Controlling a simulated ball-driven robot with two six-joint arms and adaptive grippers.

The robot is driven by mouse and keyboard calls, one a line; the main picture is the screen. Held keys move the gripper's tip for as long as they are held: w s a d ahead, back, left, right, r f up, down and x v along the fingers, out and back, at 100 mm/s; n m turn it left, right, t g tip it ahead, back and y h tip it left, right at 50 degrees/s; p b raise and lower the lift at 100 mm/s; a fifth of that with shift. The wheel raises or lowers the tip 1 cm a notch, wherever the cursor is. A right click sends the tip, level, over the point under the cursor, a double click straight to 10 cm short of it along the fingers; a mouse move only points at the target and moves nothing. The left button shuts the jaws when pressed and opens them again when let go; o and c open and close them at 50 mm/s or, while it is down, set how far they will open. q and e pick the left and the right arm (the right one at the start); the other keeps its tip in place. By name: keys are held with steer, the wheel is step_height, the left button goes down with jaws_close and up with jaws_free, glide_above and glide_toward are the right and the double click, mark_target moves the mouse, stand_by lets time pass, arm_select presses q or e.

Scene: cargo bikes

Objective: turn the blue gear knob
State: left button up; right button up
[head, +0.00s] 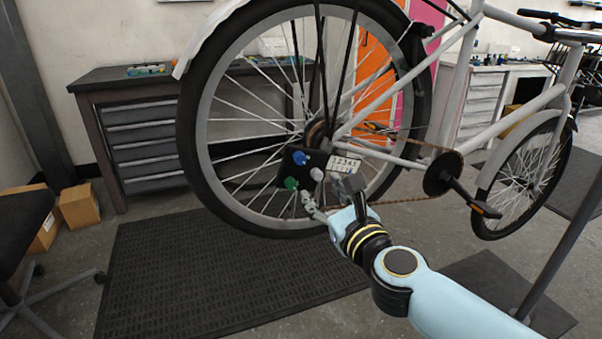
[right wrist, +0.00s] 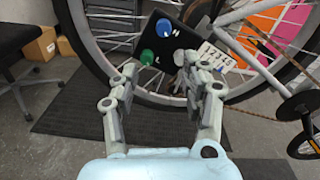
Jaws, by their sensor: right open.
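The blue gear knob (head: 300,158) sits at the top of a black panel (head: 284,172) by the rear wheel hub of the white bike. It also shows in the right wrist view (right wrist: 164,27), above and between my fingers. A green knob (head: 291,183) is below it and a white knob (head: 317,174) to its right. A white numbered plate (head: 343,165) is at the panel's right side. My right gripper (head: 315,203) is open and empty below the knobs; in the right wrist view its two fingers (right wrist: 165,88) stand apart. My left gripper is not in view.
The bike's rear wheel (head: 188,130) surrounds the panel, with spokes behind it. The pedal crank (head: 441,175) is to the right. A black mat (head: 160,262) covers the floor. A workbench (head: 150,118) stands behind, and cardboard boxes (head: 78,205) are at the left.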

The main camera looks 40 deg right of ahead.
mark_target(302, 160)
steer(key=shift+m, duration=0.6)
steer(key=x, duration=0.3)
steer(key=r+x, duration=0.1)
steer(key=x, duration=0.7)
steer(key=shift+d+r, duration=0.2)
steer(key=shift+c, duration=0.4)
jaws_close()
